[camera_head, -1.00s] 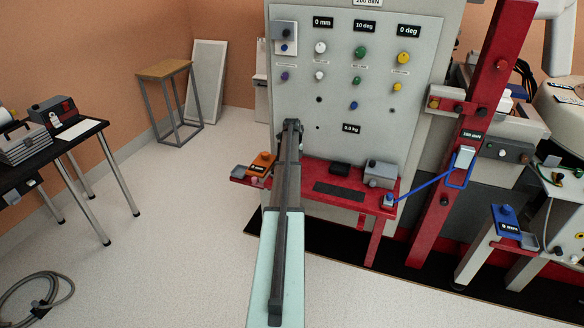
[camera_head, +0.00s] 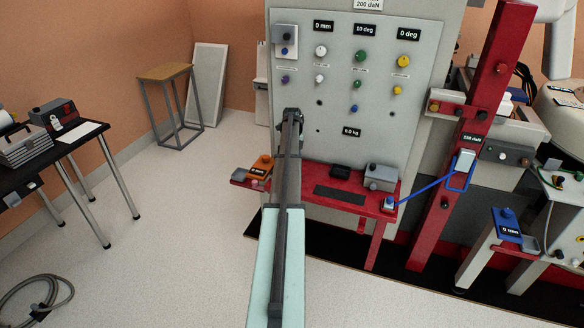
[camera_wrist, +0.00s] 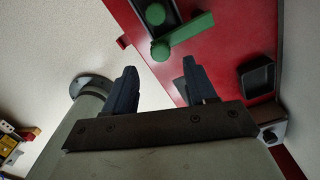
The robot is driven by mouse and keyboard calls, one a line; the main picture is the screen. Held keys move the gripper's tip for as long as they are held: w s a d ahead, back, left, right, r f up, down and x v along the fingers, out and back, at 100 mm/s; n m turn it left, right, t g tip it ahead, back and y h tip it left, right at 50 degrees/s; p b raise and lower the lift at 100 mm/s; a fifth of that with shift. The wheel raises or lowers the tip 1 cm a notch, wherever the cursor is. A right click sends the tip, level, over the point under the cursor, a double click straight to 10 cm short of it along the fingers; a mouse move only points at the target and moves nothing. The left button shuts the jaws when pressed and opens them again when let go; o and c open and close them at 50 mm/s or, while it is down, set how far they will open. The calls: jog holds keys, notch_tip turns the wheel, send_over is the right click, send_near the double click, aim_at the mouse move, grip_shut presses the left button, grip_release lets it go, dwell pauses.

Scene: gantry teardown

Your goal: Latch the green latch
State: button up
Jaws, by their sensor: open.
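The green latch shows in the wrist view as a flat green bar (camera_wrist: 188,34) with a round green knob (camera_wrist: 155,14) beside it and another rounded green end at its lower left. It lies on a red surface (camera_wrist: 225,45), beside a dark, grey-edged slot. My gripper (camera_wrist: 161,86) is open, with two dark fingers apart and nothing between them. The latch lies beyond the fingertips, above the right finger in the picture, and I see no contact. In the head view my arm covers this spot, and I cannot make out the latch or the fingers there.
A black open box (camera_wrist: 257,78) stands right of the fingers on the red surface. In the head view, the red table (camera_head: 335,203) bears an orange device (camera_head: 261,167) and a grey box (camera_head: 380,176). The grey panel (camera_head: 370,95) rises behind; a red post stands right.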

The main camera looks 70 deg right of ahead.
notch_tip(320, 180, up, 8)
dwell(0.4)
jog(key=shift+f, duration=0.15)
dwell(0.3)
